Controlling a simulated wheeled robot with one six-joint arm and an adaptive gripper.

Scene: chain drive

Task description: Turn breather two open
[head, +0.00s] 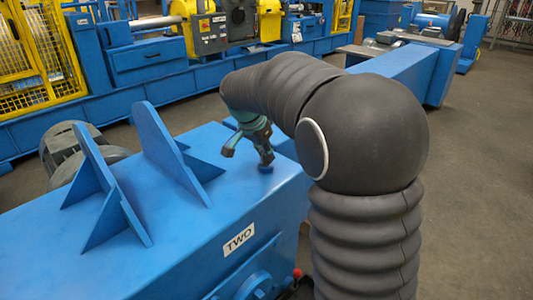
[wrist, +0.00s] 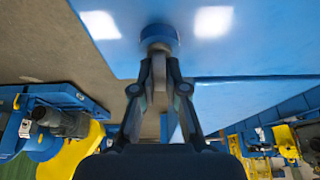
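Breather two is a small round blue cap (head: 266,169) on top of the blue housing (head: 225,215), near its far right end. The housing bears a white "TWO" label (head: 238,240). The breather also shows in the wrist view as a blue disc with a greyish part (wrist: 160,30). My gripper (head: 267,160) points down over the breather, its tips right at it. In the wrist view my gripper's fingers (wrist: 161,66) converge at the greyish part, with a narrow space between them. Whether they press on it I cannot tell.
Two upright blue triangular brackets (head: 160,145) stand on the housing left of my gripper. A grey motor (head: 70,150) sits behind it. A red knob (head: 297,272) shows low at the housing's front. Blue and yellow machinery lines the back; grey floor is free on the right.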

